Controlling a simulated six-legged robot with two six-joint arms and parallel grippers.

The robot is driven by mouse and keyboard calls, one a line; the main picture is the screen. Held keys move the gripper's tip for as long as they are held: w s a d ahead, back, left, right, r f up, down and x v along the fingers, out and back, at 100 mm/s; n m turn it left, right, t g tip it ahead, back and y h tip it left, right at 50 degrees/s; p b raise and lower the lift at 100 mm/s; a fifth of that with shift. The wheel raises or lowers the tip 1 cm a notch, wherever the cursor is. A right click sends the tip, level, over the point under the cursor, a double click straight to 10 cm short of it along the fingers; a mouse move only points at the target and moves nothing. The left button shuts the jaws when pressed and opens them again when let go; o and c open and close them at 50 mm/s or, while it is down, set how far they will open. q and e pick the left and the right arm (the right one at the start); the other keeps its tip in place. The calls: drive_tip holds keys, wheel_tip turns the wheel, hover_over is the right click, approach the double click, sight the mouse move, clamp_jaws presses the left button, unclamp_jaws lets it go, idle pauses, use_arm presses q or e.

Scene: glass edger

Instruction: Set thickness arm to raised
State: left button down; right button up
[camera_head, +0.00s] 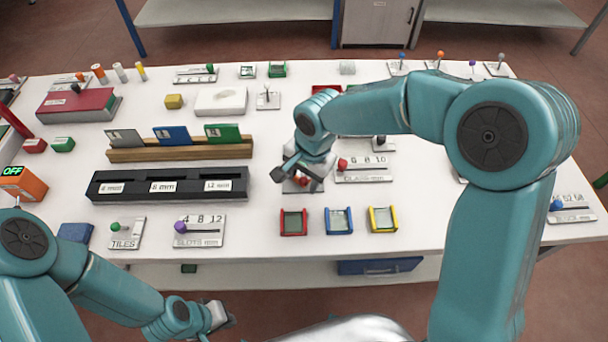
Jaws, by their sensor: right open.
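My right gripper (296,178) is open, low over the middle of the table. No label naming a thickness arm is readable. My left gripper (220,315) is in front of the table's front edge, small and end-on; its jaws are unclear.
A black slotted rack (168,199) and a wooden holder with cards (180,154) stand left of my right gripper. Red (293,235), blue (339,232) and yellow (383,232) frames lie in front. SLOTS (200,243) and TILES (126,242) slider plates lie near the front left.

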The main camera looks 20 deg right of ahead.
drive_tip(key=shift+f, duration=0.15)
drive_tip(key=c, duration=0.4)
clamp_jaws()
